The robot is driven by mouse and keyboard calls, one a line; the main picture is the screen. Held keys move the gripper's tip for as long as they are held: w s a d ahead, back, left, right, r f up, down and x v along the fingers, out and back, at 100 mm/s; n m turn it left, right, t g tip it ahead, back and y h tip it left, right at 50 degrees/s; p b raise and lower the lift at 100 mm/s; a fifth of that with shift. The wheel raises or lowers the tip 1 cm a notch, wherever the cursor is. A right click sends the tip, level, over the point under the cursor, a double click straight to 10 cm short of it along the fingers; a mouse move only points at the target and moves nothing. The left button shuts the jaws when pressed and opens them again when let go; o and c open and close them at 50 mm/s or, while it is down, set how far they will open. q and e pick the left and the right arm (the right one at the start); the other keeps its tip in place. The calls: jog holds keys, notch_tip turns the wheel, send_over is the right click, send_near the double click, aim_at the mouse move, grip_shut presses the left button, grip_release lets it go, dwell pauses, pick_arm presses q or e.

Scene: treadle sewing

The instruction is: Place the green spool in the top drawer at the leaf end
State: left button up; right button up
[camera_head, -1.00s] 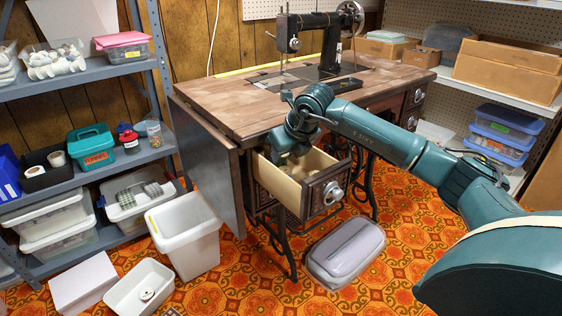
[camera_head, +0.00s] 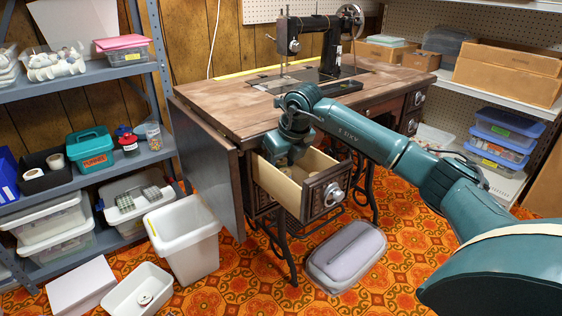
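The sewing table's top drawer at the leaf end (camera_head: 325,196) is pulled out, with a dark carved front and pale wooden inside walls. The hanging leaf (camera_head: 210,180) is just left of it. My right gripper (camera_head: 284,160) points down over the back part of the drawer opening. Its fingertips are hidden or too dark to make out, so I cannot tell whether it is open or holds anything. I cannot make out the green spool; the drawer's inside is partly hidden by the gripper and drawer walls. My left gripper is not in view.
The sewing machine (camera_head: 335,45) stands on the tabletop (camera_head: 225,105) above the drawer. A white bin (camera_head: 185,235) and a low white tub (camera_head: 125,292) stand on the floor at left. A grey lidded case (camera_head: 345,255) lies on the floor below the drawer.

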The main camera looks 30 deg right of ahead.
aim_at(280, 161)
jog(key=shift+p+v, duration=0.5)
jog(key=shift+v, duration=0.7)
jog(key=shift+p+v, duration=0.35)
jog(key=shift+v, duration=0.65)
pick_arm(q)
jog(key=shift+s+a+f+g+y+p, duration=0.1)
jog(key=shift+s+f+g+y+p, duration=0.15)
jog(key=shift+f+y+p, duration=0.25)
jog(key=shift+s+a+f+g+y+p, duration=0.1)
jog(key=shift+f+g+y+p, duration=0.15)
jog(key=shift+p, duration=0.35)
pick_arm(e)
jog(key=v, duration=0.8)
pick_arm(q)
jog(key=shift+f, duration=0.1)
